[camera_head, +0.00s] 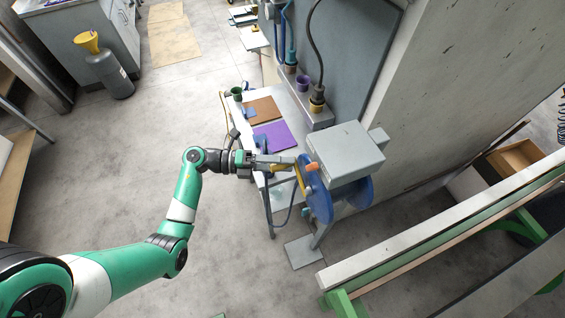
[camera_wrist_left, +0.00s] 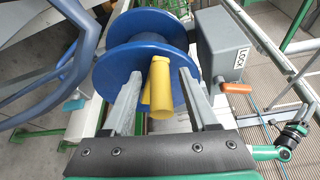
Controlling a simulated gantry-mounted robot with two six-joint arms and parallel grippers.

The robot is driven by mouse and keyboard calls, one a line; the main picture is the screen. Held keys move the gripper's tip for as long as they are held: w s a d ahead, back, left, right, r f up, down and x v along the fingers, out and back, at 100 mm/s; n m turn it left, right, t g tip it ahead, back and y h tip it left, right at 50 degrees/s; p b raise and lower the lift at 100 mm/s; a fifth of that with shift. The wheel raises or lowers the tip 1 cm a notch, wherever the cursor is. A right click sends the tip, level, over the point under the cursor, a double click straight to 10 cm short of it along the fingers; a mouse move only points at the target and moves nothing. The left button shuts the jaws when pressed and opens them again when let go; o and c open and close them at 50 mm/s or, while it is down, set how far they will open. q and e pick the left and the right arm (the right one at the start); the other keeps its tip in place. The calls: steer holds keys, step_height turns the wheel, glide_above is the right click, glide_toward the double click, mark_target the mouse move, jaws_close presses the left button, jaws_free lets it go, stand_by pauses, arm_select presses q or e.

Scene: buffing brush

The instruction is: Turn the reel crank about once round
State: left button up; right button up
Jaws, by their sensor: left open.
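The blue reel (camera_head: 318,196) hangs below a grey box; in the left wrist view its blue disc (camera_wrist_left: 115,75) fills the upper middle. The yellow crank handle (camera_wrist_left: 160,95) stands out from the reel's face toward my left wrist camera. In the head view the yellow crank (camera_head: 299,178) is partly hidden by my gripper. My left gripper (camera_head: 290,162) is at the reel's near face. In the left wrist view its open fingers (camera_wrist_left: 158,80) lie on either side of the handle, with a gap visible at each side.
The grey box (camera_head: 346,152) has a LOCK label and an orange knob (camera_wrist_left: 236,88) in the wrist view. A bench with a purple mat (camera_head: 273,135) stands behind. A long rail barrier (camera_head: 450,212) is at the right. Open floor lies at left.

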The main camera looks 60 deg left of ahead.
arm_select(q)
steer(key=f+v, duration=0.1)
steer(key=v, duration=1)
steer(key=shift+s+a+r, duration=0.2)
steer(key=shift+s+r, duration=0.05)
steer(key=shift+r, duration=0.2)
